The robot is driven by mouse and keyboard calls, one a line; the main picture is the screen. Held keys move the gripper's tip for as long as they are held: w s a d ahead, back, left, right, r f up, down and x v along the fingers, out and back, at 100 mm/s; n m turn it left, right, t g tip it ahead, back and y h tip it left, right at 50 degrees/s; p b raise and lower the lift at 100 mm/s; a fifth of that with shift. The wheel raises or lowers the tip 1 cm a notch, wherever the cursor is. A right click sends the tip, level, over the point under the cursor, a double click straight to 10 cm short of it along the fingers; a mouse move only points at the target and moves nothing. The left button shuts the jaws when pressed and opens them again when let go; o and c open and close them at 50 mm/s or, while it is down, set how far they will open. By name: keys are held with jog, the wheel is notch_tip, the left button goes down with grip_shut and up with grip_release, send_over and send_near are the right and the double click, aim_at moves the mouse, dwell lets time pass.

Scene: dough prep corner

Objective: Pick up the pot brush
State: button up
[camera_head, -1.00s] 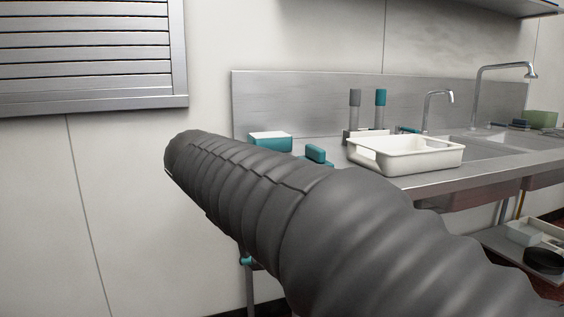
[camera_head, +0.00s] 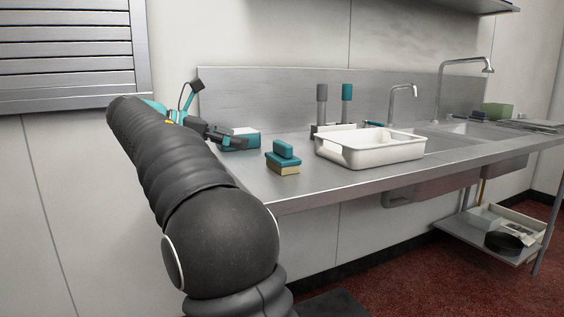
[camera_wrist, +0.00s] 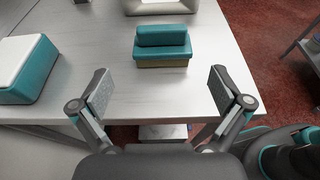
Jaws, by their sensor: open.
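The pot brush, which I take to be the teal block with a raised teal grip and a tan underside (camera_head: 283,158), lies on the steel counter near its front edge. In the wrist view the brush (camera_wrist: 162,46) sits ahead of my gripper, between the lines of the two fingers and not touching either. My gripper (camera_wrist: 162,88) is open and empty, its fingers wide apart. In the head view my gripper (camera_head: 222,137) is at the counter's left end, left of the brush, partly hidden by my arm.
A teal box with a white top (camera_head: 243,138) stands left of the brush, close to my gripper; it also shows in the wrist view (camera_wrist: 28,68). A white tub (camera_head: 370,150) is to the right. Two upright handles (camera_head: 334,105) stand behind it. Bare counter (camera_head: 300,190) lies in front.

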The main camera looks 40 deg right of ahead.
aim_at(279, 148)
jog(key=x, duration=0.5)
jog(key=shift+d+f+b, duration=0.15)
jog(key=shift+d+b, duration=0.15)
jog(key=shift+b, duration=0.05)
jog(key=shift+b+x, duration=0.6)
jog(key=shift+x, duration=2.1)
jog(key=shift+s+a, duration=0.15)
jog(key=shift+s, duration=0.05)
jog(key=c, duration=1.1)
